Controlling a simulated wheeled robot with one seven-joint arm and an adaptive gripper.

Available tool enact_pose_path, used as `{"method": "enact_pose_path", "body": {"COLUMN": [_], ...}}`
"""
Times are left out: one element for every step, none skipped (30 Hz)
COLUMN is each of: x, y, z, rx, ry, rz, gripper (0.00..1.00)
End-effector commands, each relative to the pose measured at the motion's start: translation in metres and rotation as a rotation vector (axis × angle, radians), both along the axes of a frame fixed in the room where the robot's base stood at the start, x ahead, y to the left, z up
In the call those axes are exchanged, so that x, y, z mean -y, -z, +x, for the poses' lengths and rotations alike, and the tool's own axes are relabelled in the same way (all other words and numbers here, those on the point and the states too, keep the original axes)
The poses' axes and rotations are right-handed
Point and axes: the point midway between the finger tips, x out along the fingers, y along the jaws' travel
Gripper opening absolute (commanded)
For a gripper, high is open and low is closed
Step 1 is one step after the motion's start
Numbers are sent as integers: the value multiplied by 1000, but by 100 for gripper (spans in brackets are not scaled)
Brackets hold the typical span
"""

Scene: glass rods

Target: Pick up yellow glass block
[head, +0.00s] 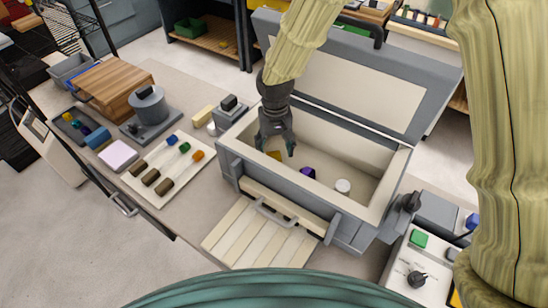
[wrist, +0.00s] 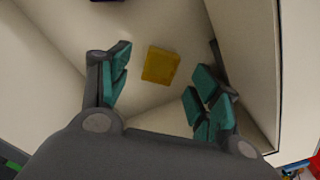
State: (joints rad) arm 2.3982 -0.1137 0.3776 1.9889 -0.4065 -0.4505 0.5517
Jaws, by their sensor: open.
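The yellow glass block (wrist: 160,66) lies on the floor of the open grey box, near one corner. In the head view the block (head: 274,154) is partly hidden behind my gripper. My gripper (head: 275,148) reaches down inside the box at its left end. In the wrist view my gripper (wrist: 158,92) is open, with teal-padded fingers on either side of the view and the block seen between and beyond them. Nothing is held. How far the fingertips are above the block I cannot tell.
The box's walls (head: 404,163) stand close around my gripper, and its lid (head: 352,85) is raised behind. A rod tray (head: 193,137) sits outside, left.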

Motion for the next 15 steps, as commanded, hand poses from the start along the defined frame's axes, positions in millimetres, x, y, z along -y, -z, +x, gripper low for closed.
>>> {"method": "enact_pose_path", "body": {"x": [0, -1, -1, -1, -1, -1, -2, -2, -2, -2, -2, -2, -2, -2, -2], "y": [2, 5, 9, 11, 14, 18, 21, 24, 29, 32, 35, 38, 40, 41, 43], "z": [0, 0, 0, 0, 0, 0, 0, 0, 0, 0, 0, 1, 1, 1, 1], "rx": [-2, -3, -3, -3, -3, -4, -4, -3, -3, -4, -3, -2, -2, -1, -1], "ry": [-1, 0, 1, 1, 1, 0, -1, 0, 1, 1, 1, 0, 0, 0, 0], "rz": [-1, -1, 0, 0, -1, -1, -1, -1, -1, -2, -2, -1, 0, 0, 0], "gripper": [63, 63, 63, 63, 63, 63, 63, 63, 63, 63, 63, 63, 63, 63, 63]}}
